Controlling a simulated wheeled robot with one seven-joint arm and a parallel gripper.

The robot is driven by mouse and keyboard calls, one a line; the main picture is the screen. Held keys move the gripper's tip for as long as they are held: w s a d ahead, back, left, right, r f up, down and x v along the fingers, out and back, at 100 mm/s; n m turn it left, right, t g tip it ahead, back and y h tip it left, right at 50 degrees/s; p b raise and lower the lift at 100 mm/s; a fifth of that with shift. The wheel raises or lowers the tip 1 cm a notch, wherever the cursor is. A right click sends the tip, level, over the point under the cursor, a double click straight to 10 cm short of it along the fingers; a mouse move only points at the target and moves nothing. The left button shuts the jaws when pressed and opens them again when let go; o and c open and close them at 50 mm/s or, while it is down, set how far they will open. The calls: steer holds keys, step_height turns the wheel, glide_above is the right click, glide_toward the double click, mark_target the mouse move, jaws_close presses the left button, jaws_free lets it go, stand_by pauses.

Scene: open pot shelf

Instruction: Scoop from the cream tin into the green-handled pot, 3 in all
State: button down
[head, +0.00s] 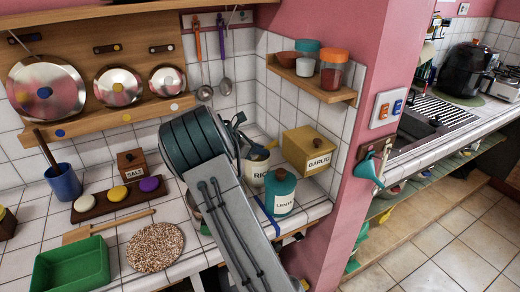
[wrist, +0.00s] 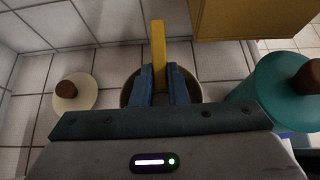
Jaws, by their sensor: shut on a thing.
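The cream tin (head: 257,178), with letters "RIC" visible, stands on the tiled counter behind my arm. My gripper (wrist: 159,78) is shut on the yellow handle (wrist: 158,42) of a scoop, over the tin's open mouth. The round rim of the tin (wrist: 197,92) shows around my fingers in the wrist view. The scoop's bowl is hidden, so I cannot tell whether it holds anything. A cream lid (wrist: 75,95) with a brown knob lies on the counter, left of the tin. A pot (head: 196,208) shows partly behind my arm, with green near it; its handle is not clear.
A teal lentil tin (head: 280,195) and a yellow garlic box (head: 309,150) stand close right of the cream tin. A wall shelf (head: 310,84) with jars hangs above. A salt box (head: 131,164), woven mat (head: 156,247) and green tray (head: 72,268) sit to the left.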

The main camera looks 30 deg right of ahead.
steer(key=shift+a+f, duration=0.1)
steer(key=shift+f, duration=0.1)
steer(key=shift+r+p, duration=0.7)
steer(key=shift+r, duration=0.1)
steer(key=shift+r+p, duration=2.65)
steer(key=shift+r, duration=0.65)
steer(key=shift+r, duration=0.1)
